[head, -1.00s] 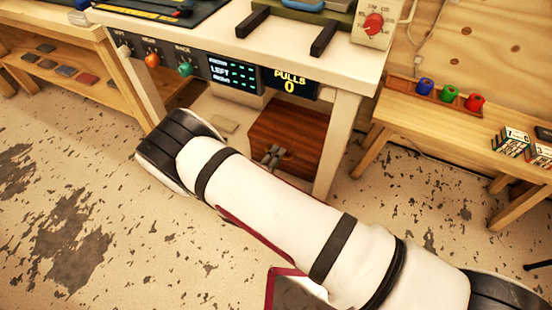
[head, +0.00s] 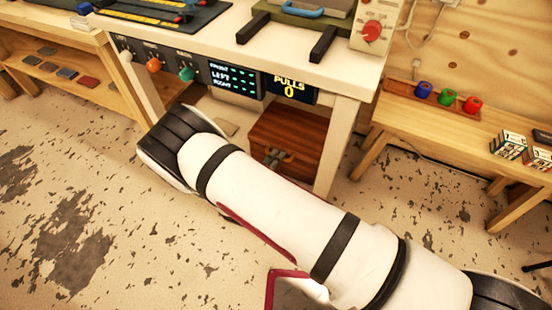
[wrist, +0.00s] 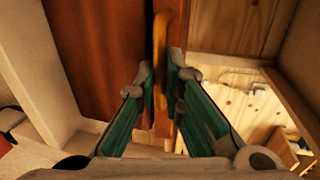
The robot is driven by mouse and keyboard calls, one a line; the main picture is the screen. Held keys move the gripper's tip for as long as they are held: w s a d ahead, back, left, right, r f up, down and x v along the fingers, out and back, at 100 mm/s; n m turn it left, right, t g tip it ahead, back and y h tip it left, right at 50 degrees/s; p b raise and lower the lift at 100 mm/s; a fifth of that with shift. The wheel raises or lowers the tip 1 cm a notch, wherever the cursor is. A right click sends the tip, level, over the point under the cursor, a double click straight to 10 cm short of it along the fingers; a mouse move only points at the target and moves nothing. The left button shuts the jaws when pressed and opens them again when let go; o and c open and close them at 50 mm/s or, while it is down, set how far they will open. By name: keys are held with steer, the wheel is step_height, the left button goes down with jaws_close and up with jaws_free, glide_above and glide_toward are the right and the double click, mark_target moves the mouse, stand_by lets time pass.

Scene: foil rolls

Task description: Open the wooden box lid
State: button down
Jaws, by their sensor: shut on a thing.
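The wooden box (head: 290,138) is reddish brown and sits low beneath the white workbench, with my arm in front of its lower left part. In the wrist view its dark red-brown wood (wrist: 105,45) fills the upper middle, with a yellowish handle (wrist: 160,60) standing along it. My gripper (wrist: 160,85) has its two fingers on either side of the handle and is shut on it. In the head view my gripper (head: 274,158) shows small and grey against the front of the box. The lid's edge is not clear in either view.
The white workbench (head: 345,110) stands over the box, with its leg close on the right. Its front carries knobs and a display reading PULLS 0 (head: 291,88). A wooden side table (head: 440,120) with coloured rolls stands at right. The speckled floor on the left is open.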

steer(key=r+g+p, duration=0.1)
steer(key=r+p, duration=0.1)
steer(key=w+r+p, duration=0.1)
steer(key=r+p, duration=0.1)
steer(key=r, duration=0.1)
steer(key=r+g+y+p, duration=0.1)
steer(key=r+p, duration=0.1)
steer(key=shift+w+d+r+g+p, duration=0.2)
steer(key=shift+w+d+g+p, duration=0.05)
steer(key=shift+g+p, duration=0.05)
steer(key=w+d+r+p, duration=0.1)
steer(key=w+r+p, duration=0.2)
steer(key=w+r, duration=0.2)
steer(key=shift+d+r+p, duration=0.3)
steer(key=shift+d+r, duration=0.1)
steer(key=shift+r, duration=0.85)
steer(key=c, duration=1.7)
jaws_free()
steer(key=shift+s, duration=0.1)
steer(key=v, duration=1.1)
steer(key=shift+s+a+r, duration=0.15)
steer(key=shift+s+r, duration=0.05)
steer(key=shift+s, duration=0.15)
